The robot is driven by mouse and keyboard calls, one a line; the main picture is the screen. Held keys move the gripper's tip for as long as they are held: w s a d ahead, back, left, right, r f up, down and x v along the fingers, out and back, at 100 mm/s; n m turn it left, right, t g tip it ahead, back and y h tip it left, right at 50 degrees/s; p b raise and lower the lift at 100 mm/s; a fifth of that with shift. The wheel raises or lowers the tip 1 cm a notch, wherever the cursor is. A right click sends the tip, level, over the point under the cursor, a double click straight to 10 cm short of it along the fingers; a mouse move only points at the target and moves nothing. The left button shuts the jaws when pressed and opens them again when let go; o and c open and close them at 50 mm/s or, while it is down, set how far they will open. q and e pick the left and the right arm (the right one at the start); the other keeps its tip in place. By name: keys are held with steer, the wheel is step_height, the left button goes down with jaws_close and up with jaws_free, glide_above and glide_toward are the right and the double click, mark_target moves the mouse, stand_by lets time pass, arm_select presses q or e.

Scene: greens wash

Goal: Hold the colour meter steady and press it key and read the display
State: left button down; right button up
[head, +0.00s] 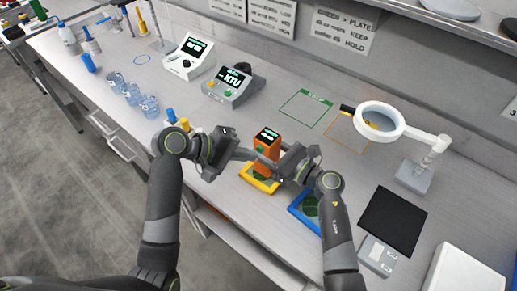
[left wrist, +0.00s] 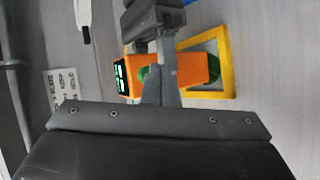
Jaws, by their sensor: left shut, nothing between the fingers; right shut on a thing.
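The orange colour meter (head: 264,151) stands over the yellow frame (head: 258,184), with its lit display (head: 267,135) on top; the green-white text is too small to read. My right gripper (head: 284,166) is shut on the meter from the right. My left gripper (head: 245,154) is shut and empty, close to the meter's left side. In the left wrist view the meter (left wrist: 188,69) lies behind my left fingers (left wrist: 161,86), which partly cover it. Its green key (left wrist: 142,74) shows beside these fingertips; I cannot tell whether they touch it.
A blue frame (head: 296,208) with a green leaf sits right of the yellow one. A ring magnifier (head: 361,119), a black mat (head: 392,220) and a small scale (head: 377,255) are to the right. Two bench meters and several glass beakers (head: 132,95) stand at back left.

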arm_select(q)
steer(key=shift+w+d, duration=0.25)
steer(key=shift+w, duration=0.1)
stand_by(0.8)
steer(key=shift+a, duration=0.1)
steer(key=shift+s+a, duration=0.45)
steer(key=shift+s, duration=0.25)
steer(key=shift+s, duration=0.1)
steer(key=shift+s+a, duration=0.75)
steer(key=shift+s, duration=0.25)
steer(key=shift+s+a, duration=0.7)
steer(key=shift+s, duration=0.25)
stand_by(1.4)
arm_select(e)
steer(key=o, duration=1.1)
